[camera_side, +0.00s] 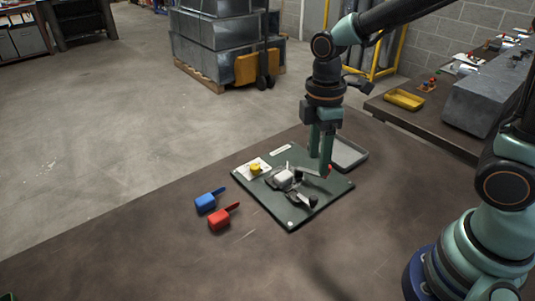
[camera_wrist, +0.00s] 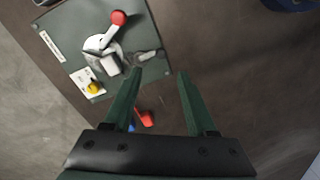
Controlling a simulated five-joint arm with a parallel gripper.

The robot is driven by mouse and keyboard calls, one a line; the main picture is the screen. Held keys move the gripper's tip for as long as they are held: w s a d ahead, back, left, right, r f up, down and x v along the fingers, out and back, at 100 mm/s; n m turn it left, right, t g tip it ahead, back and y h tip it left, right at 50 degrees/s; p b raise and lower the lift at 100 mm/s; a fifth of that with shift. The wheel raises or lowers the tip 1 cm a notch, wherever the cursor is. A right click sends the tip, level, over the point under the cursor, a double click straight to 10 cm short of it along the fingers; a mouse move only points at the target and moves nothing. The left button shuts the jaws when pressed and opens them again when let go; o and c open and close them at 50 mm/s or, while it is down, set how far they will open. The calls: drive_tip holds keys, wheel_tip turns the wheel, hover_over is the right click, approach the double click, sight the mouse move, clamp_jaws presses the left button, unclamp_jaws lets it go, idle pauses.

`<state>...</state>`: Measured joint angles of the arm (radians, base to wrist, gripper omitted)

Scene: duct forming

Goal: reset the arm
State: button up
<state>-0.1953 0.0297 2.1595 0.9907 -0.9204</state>
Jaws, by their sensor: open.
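My gripper (camera_side: 321,172) hangs from the arm over the right part of a dark green board (camera_side: 290,215) in the side view. In the wrist view my gripper (camera_wrist: 160,75) has its two green fingers apart with nothing between the tips. The board (camera_wrist: 65,20) carries a grey-white clamp-like fixture (camera_wrist: 108,62), a lever with a red ball knob (camera_wrist: 118,17) and a yellow knob (camera_wrist: 93,87) on a white plate. In the side view the fingers partly hide the lever and red knob.
A blue scoop-shaped piece (camera_side: 206,202) and a red one (camera_side: 221,219) lie left of the board. A grey tray (camera_side: 350,154) sits behind it. A yellow tray (camera_side: 404,99) and a large grey metal block (camera_side: 480,103) stand on the back-right bench.

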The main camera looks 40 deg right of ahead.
drive_tip(key=shift+r, duration=0.8)
drive_tip(key=s+d+r+m+t, duration=0.3)
drive_tip(key=d+r+m+t, duration=0.3)
drive_tip(key=m, duration=0.6)
wheel_tip(320, 180, up, 2)
drive_tip(key=shift+d+r+m, duration=0.15)
drive_tip(key=shift+m, duration=0.25)
